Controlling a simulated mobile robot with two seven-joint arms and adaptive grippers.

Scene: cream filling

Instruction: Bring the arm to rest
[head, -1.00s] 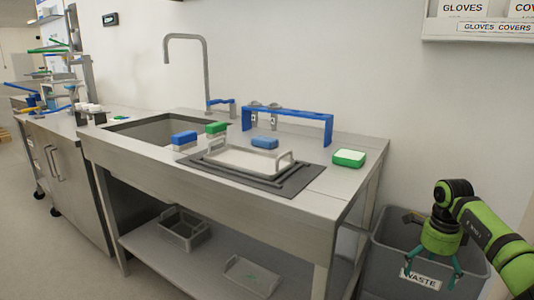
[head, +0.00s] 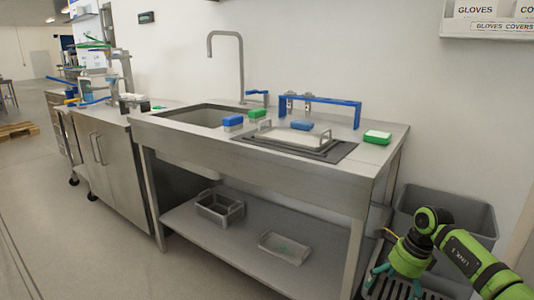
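My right arm (head: 455,250) comes in from the lower right, green and black. Its gripper (head: 397,282) hangs downward in front of the grey bin (head: 470,205), with its teal fingers spread apart and nothing visible between them. The fingertips are low in the picture and partly hard to make out. My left arm and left gripper are not in view.
A steel sink bench (head: 270,155) stands ahead, with a blue rack (head: 320,99), a tray (head: 290,136) and blue and green sponges on it. Its lower shelf (head: 225,240) holds a grey basket (head: 219,208) and a flat tray (head: 284,248). The floor (head: 80,220) at left is clear.

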